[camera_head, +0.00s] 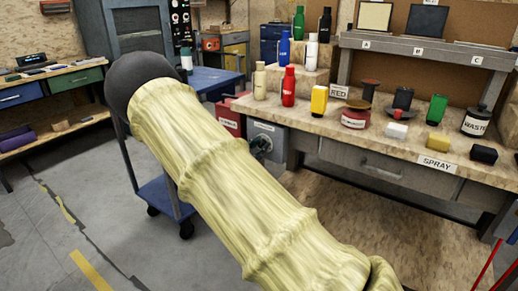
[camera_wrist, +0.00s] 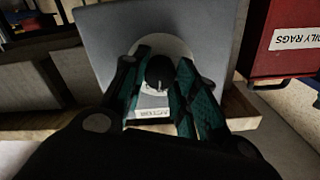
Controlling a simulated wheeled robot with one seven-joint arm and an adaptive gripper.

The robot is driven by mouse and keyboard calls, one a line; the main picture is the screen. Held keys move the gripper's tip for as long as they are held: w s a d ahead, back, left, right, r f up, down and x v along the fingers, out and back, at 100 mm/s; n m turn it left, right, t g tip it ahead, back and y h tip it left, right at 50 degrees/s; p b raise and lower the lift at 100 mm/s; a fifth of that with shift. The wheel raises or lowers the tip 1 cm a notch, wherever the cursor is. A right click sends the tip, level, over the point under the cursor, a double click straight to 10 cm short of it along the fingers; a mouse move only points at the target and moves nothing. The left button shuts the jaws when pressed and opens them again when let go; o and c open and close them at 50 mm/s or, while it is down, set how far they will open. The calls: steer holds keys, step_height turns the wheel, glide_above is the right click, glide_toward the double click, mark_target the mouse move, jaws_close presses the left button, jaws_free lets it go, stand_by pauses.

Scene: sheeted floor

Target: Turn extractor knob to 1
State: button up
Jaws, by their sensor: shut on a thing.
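The extractor box (camera_wrist: 105,45) is a grey panel with a pale round dial (camera_wrist: 183,48). A small upside-down label (camera_wrist: 152,113) sits by the dial in the wrist view. The dark round knob (camera_wrist: 159,70) is at the dial's centre, with a light pointer mark on it. My gripper (camera_wrist: 162,76) has its teal-padded fingers on both sides of the knob and is shut on it. The dial's numbers cannot be read, so the setting is unclear. In the head view the grey box (camera_head: 267,131) is on the workbench front, and my gripper (camera_head: 261,146) partly covers its dial.
A red rags bin (camera_wrist: 289,45) is beside the box; it also shows in the head view (camera_head: 229,118). The workbench (camera_head: 330,118) carries bottles, tins and sponges. A blue cart (camera_head: 165,190) stands left, behind my arm. Floor at left is open.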

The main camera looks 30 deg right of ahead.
steer(key=m+b, duration=0.2)
steer(key=m, duration=0.3)
steer(key=shift+m, duration=0.6)
steer(key=o, duration=1)
steer(key=shift+s, duration=0.1)
steer(key=shift+a, duration=0.1)
steer(key=v, duration=1.1)
steer(key=shift+s+a, duration=0.1)
steer(key=shift+a, duration=0.3)
